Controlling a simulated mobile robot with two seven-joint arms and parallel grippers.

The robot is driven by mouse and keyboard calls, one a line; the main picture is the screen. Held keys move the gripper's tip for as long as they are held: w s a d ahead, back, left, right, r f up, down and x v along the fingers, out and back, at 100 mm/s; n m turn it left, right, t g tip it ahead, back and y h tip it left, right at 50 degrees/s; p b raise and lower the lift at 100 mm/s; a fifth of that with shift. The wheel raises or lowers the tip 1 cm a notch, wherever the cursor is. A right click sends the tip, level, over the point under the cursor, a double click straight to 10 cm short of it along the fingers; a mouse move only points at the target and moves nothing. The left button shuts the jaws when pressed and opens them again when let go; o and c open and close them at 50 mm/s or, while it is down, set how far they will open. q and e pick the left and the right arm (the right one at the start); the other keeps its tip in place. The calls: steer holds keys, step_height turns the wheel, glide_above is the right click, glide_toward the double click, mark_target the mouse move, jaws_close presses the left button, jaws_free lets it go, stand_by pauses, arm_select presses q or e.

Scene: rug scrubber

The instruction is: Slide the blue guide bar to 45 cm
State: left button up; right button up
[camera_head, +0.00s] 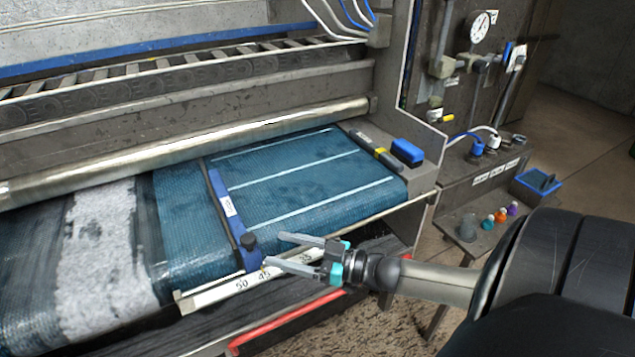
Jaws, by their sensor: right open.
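The blue guide bar (219,190) lies across the teal belt, running from the roller side to the front edge. A white scale strip (222,290) with printed numbers runs along the front edge; 50 and 45 are readable. The bar's front end is close to the 45 mark, but its exact reading is unclear. My right gripper (272,250) is open, with its two fingers pointing left just to the right of the knob. I cannot tell if they touch it. The fingers and wrist partly cover the scale. My left gripper is out of view.
A metal roller (190,150) spans behind the belt. A blue block (407,152) sits on the machine's right end. A side shelf with small coloured bottles (501,215) and a blue tray (538,184) stands at right. A red strip (285,322) runs below the scale.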

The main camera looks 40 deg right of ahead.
steer(key=v, duration=0.6)
steer(key=shift+s+d+p, duration=0.2)
steer(key=shift+s+p, duration=0.15)
steer(key=shift+f, duration=0.1)
steer(key=s+d+f+m+g+h+b, duration=0.1)
steer(key=s+f+m+g+h, duration=0.2)
steer(key=f, duration=1)
steer(key=s+d+f+m+g+h, duration=0.15)
steer(key=s+f+h, duration=0.45)
steer(key=f, duration=0.7)
steer(key=s+a+f+g, duration=0.5)
steer(key=s+a+f, duration=0.3)
steer(key=s, duration=0.2)
steer(key=s+a+f+n+g+b, duration=0.1)
steer(key=s+a+f+g, duration=0.4)
steer(key=s, duration=0.5)
step_height(320, 180, down, 3)
steer(key=a, duration=0.3)
steer(key=shift+s, duration=0.4)
steer(key=shift+r, duration=0.1)
